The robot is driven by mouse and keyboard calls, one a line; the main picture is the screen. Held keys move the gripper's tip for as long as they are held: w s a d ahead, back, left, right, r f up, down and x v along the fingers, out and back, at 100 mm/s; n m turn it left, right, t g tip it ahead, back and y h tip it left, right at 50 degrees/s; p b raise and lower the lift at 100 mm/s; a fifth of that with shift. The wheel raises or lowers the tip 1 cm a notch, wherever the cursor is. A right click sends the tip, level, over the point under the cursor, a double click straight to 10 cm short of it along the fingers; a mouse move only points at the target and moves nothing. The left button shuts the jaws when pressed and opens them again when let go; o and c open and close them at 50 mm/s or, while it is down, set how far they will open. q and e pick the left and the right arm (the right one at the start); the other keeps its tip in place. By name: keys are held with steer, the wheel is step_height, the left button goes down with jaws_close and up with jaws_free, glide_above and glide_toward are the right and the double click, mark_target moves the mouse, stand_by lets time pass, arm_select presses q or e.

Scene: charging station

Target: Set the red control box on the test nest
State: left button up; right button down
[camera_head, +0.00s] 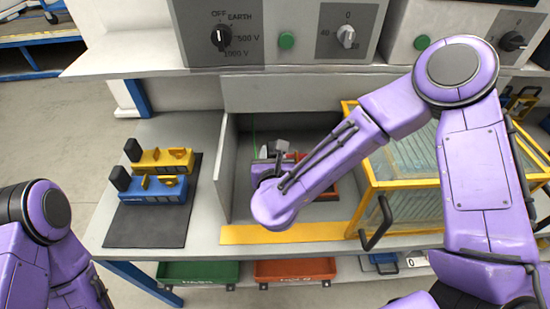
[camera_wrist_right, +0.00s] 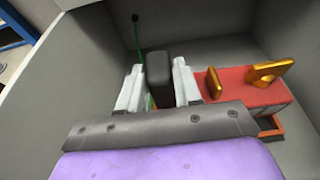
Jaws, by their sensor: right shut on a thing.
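The red control box (camera_wrist_right: 250,90), with two gold brackets on top and a black grip block (camera_wrist_right: 158,78) at one end, is inside the grey bay. My right gripper (camera_wrist_right: 158,90) is shut on the black block, one pale finger on each side. An orange-red frame, likely the test nest (camera_wrist_right: 272,127), shows under the box's far end; I cannot tell whether the box touches it. In the head view my right forearm hides most of the box and gripper (camera_head: 281,150); part of the frame (camera_head: 330,190) shows. My left gripper is out of view.
Grey walls (camera_head: 229,170) enclose the bay, with a yellow strip (camera_head: 280,234) in front. A thin green rod with a black tip (camera_wrist_right: 135,18) stands behind the gripper. Yellow and blue boxes (camera_head: 155,190) sit on a dark mat at left. A yellow-framed clear case (camera_head: 405,184) stands at right.

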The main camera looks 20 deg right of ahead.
steer(key=shift+f, duration=0.75)
